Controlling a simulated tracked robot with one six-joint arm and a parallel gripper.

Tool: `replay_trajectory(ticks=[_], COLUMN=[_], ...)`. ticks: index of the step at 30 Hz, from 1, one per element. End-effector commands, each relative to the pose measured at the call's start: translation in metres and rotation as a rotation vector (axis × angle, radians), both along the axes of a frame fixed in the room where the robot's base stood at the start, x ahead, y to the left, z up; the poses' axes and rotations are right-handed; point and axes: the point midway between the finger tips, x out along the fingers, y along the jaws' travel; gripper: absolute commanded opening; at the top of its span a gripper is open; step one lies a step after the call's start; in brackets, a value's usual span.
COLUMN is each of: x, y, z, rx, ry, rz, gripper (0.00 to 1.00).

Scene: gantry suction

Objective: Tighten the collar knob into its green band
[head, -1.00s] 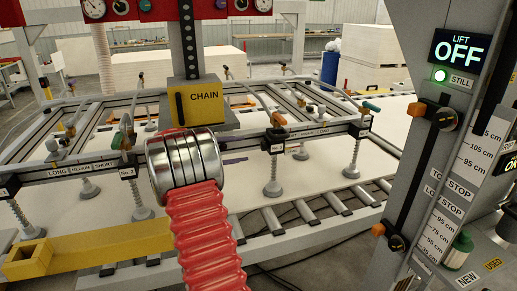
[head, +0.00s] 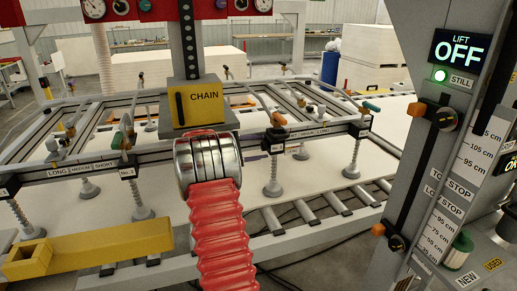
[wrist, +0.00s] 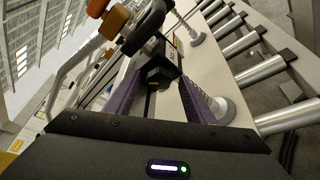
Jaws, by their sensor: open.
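In the wrist view, my gripper (wrist: 158,86) has its two purple fingers spread apart. A small dark block-shaped part (wrist: 160,73), perhaps the collar knob, shows in the gap between the fingertips. I cannot tell whether the fingers touch it. In the head view, a black collar (head: 275,138) with an orange-tipped lever sits on the dark crossbar (head: 318,132), just right of my arm. My silver-ringed wrist and red sleeve hide most of my gripper there. I cannot make out a green band or the knob's setting.
Suction cups (head: 272,186) hang from the frame over a pale board (head: 310,171) and rollers (head: 308,211). A yellow CHAIN box (head: 204,105) hangs just above my wrist. The lift column (head: 415,150) stands at right, its display (head: 459,53) reading OFF. A yellow beam (head: 95,250) lies at left.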

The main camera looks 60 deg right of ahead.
Motion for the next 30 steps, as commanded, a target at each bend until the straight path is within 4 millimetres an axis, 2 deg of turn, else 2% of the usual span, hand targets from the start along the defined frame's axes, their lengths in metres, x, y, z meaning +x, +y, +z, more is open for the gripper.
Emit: replay_trajectory(ticks=[2,18,30], x=[0.0000,-0.0002,-0.0010], y=[0.0001,0.0005,0.0011], z=[-0.0001,-0.0007,-0.0023], rx=[0.000,0.001,-0.069], ry=[0.000,0.001,-0.068], rz=[0.000,-0.001,-0.002], gripper=[0.45,0.08,0.08])
